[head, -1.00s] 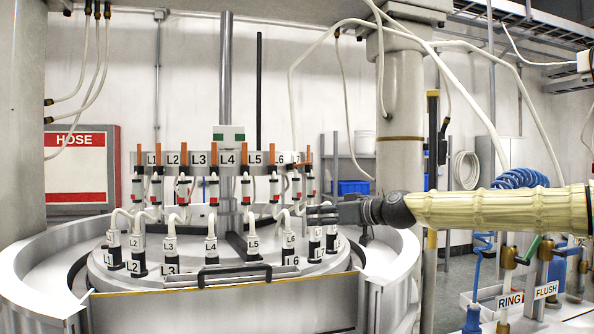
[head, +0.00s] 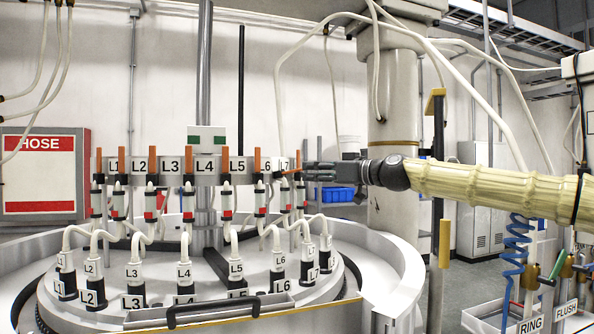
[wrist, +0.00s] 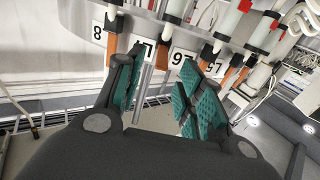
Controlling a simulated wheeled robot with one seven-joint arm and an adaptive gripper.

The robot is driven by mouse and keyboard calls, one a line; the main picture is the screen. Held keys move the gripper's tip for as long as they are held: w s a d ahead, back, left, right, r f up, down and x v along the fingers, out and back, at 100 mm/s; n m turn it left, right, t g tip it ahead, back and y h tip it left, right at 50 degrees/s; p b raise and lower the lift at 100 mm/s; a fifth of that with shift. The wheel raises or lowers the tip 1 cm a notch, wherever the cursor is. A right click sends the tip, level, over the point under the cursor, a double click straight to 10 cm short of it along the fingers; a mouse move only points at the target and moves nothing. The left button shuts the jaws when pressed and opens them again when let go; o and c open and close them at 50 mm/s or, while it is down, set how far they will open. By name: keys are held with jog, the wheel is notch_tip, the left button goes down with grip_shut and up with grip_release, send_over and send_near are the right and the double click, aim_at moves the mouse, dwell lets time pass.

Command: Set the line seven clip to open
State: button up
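Orange clips stand in a row on the curved manifold bar (head: 170,166), above white-and-red line valves. The L7 label (head: 284,163) is near the bar's right end. My gripper (head: 303,171) reaches in from the right, its fingertips close to that label. A slanted orange piece (head: 292,172) shows at the fingertips. In the wrist view my gripper (wrist: 160,92) is open, and the upside-down L7 label (wrist: 145,50) and an orange clip (wrist: 163,55) lie beyond the gap. I cannot tell whether the fingers touch that clip.
The L6 label (wrist: 182,60) and other clips crowd close beside my fingers. White hoses run from the valves to black-based fittings on the round plate (head: 215,295) below. A red hose cabinet (head: 45,172) is at left.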

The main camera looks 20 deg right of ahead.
aim_at(298, 171)
jog(key=shift+p+x, duration=0.8)
jog(key=shift+x, duration=2.45)
jog(key=shift+s+a, duration=0.1)
grip_shut()
